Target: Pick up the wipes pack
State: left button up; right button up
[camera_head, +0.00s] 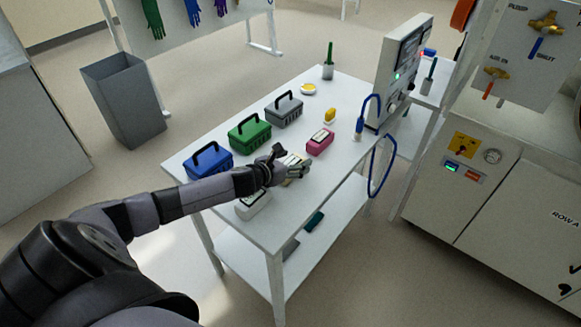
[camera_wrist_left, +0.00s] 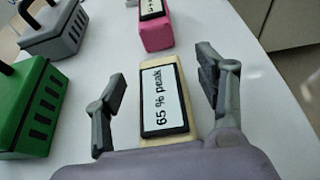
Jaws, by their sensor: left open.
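A beige pack (camera_wrist_left: 170,72) with a dark-framed label reading "65 % peak" lies flat on the white table. In the left wrist view it sits between the two spread fingers of my left gripper (camera_wrist_left: 162,82), with a gap on each side. In the head view my left gripper (camera_head: 292,170) is low over the table and partly hides this pack. A pink labelled pack (camera_head: 320,143) lies just beyond it, and a white labelled pack (camera_head: 254,204) lies nearer, partly under my arm. I cannot read which of these is the wipes pack. My right gripper is not in view.
Blue (camera_head: 209,161), green (camera_head: 249,132) and grey (camera_head: 284,109) handled boxes line the table's left side. A yellow item (camera_head: 330,115), a yellow-topped dish (camera_head: 308,89) and an instrument (camera_head: 400,70) with a blue cable stand farther back. Bare tabletop (camera_head: 300,213) shows at the near right.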

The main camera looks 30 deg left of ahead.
pick_arm(q)
jog(key=shift+s, duration=0.1)
jog(key=c, duration=1.3)
